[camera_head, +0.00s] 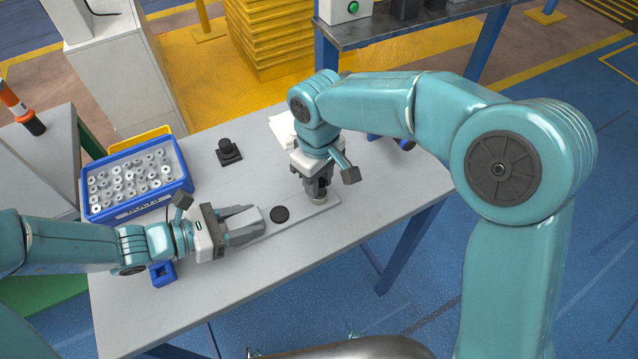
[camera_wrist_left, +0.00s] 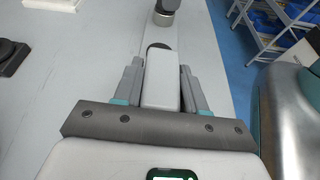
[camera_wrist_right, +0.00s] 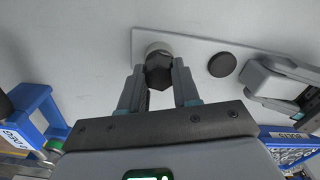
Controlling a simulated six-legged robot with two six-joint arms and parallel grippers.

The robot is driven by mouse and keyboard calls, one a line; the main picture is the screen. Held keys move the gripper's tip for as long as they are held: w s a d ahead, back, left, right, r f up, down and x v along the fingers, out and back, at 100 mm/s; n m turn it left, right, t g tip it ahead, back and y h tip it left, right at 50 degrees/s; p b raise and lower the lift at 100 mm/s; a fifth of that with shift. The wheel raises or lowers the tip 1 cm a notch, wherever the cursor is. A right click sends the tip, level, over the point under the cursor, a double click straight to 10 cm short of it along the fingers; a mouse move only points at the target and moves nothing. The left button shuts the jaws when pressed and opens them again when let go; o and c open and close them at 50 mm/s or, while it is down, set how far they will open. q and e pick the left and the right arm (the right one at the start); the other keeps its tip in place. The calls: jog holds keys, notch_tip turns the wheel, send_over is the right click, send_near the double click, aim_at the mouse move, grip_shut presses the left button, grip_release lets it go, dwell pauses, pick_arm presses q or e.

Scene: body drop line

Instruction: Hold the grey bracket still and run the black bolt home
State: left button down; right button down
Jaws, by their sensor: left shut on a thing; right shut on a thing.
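The grey bracket (camera_head: 302,224) lies flat on the light grey table as a long plate, with a raised pale block (camera_wrist_left: 162,80) at its left end. My left gripper (camera_head: 250,222) is shut on that block, one finger on each side. A black round disc (camera_head: 280,214) sits mid-plate and also shows in the right wrist view (camera_wrist_right: 222,65). The black bolt (camera_wrist_right: 159,70) has its hex head between the fingers of my right gripper (camera_wrist_right: 158,82), which is shut on it. Below the head is a silver round collar (camera_head: 318,201) at the plate's right end. The bolt's shank is hidden.
A blue bin (camera_head: 140,207) of small metal parts stands at the table's left. A black block with a knob (camera_head: 228,152) stands behind the bracket. A small blue holder (camera_head: 162,273) is near my left wrist. The table in front of the bracket is clear.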

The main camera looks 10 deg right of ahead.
aim_at(320, 182)
jog(key=m, duration=0.5)
jog(key=shift+d+f, duration=0.1)
jog(key=m, duration=0.5)
jog(key=c, duration=1.2)
grip_release()
jog(key=shift+m, duration=0.8)
jog(key=o, duration=0.5)
jog(key=shift+c, duration=0.2)
notch_tip(320, 182, up, 12)
jog(key=shift+s, duration=0.15)
